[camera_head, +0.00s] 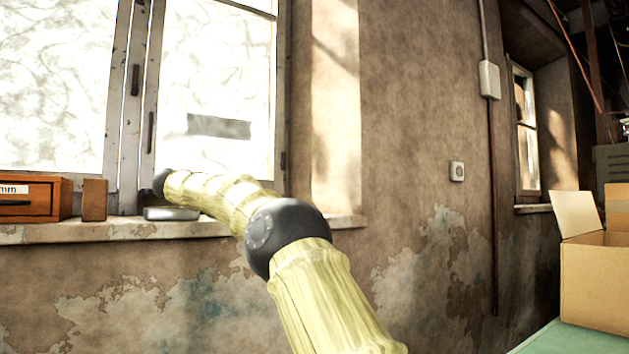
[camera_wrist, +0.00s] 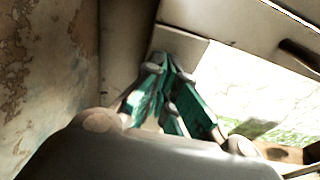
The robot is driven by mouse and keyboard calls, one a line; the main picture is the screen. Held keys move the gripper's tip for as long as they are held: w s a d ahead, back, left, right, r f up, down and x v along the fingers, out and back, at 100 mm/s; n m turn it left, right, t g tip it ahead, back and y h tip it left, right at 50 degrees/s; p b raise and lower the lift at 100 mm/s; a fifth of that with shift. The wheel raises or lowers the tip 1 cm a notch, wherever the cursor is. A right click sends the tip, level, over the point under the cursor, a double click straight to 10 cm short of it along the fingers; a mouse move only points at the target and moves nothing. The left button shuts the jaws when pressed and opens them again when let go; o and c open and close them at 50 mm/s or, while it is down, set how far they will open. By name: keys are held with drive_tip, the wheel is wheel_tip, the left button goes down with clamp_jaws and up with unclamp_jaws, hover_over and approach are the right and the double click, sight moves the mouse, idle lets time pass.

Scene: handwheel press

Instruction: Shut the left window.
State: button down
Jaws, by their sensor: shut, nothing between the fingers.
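The left window is the large one at the left in the head view, with two pale, worn sashes. Its right sash (camera_head: 155,100) has a dark handle and bright glass; whether it stands ajar is hard to tell. My arm reaches across the sill to the lower part of this sash. In the head view my fingers are hidden behind the arm's dark end. In the wrist view my gripper (camera_wrist: 168,68) has teal fingers closed together and empty, close to a pale window frame (camera_wrist: 188,43). Whether they touch it is unclear. Glass and a dark handle show at the right there.
On the sill (camera_head: 120,230) stand a wooden drawer box (camera_head: 40,197), a small wooden block (camera_head: 94,200) and a flat grey metal thing (camera_head: 172,213), close under my arm. A smaller window (camera_head: 525,130) is at the far right. A cardboard box (camera_head: 597,285) stands on a green surface at lower right.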

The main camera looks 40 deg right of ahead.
drive_tip(key=shift+w+r, duration=0.1)
drive_tip(key=shift+w, duration=0.25)
drive_tip(key=shift+r+h, duration=0.1)
drive_tip(key=shift+h, duration=0.2)
drive_tip(key=shift+s+r, duration=0.1)
drive_tip(key=shift+a, duration=0.1)
drive_tip(key=shift+s+a, duration=0.2)
drive_tip(key=shift+s, duration=0.45)
drive_tip(key=shift+v, duration=5.3)
drive_tip(key=shift+d, duration=0.1)
